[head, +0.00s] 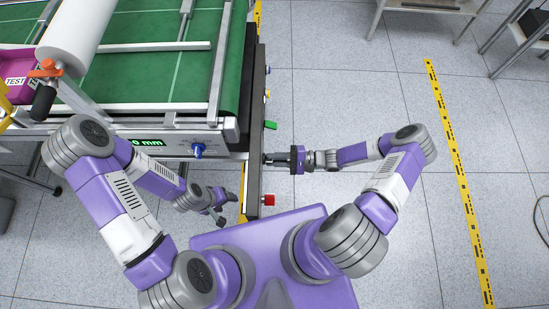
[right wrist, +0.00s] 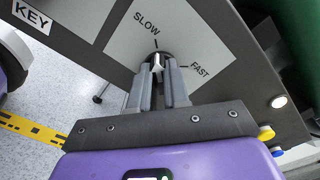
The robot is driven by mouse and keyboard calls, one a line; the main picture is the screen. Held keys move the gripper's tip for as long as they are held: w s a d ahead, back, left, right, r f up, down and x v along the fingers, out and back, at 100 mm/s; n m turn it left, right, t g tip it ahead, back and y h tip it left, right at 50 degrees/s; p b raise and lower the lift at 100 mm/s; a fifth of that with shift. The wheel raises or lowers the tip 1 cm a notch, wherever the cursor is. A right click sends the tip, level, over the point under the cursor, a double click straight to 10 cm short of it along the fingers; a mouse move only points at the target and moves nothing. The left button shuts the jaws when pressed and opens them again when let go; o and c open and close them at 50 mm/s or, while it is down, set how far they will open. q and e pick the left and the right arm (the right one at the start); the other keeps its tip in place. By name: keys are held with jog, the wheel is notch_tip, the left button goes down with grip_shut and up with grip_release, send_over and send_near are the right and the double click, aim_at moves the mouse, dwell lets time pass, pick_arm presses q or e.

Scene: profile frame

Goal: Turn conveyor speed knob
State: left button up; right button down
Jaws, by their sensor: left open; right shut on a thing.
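The speed knob (right wrist: 157,60) is a dark round knob with a white pointer, on a panel (right wrist: 112,50) marked SLOW and FAST in the right wrist view. The pointer faces roughly toward the SLOW mark. My right gripper (right wrist: 159,75) is shut on the knob, one finger on each side, hiding part of it. In the head view my right gripper (head: 270,158) meets the outer side of the dark control panel (head: 254,130); the knob cannot be made out there. My left gripper (head: 226,203) is open and empty, left of the panel's near end.
The green conveyor (head: 170,75) fills the upper left. A blue knob (head: 197,150) is on its front rail. A red button (head: 268,200) and a green switch (head: 270,125) stick out from the panel's side.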

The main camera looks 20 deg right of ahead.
jog(key=c, duration=1.1)
grip_release()
jog(key=shift+d, duration=0.15)
jog(key=p+v, duration=0.1)
jog(key=v, duration=0.6)
jog(key=shift+d, duration=0.2)
jog(key=shift+s, duration=0.15)
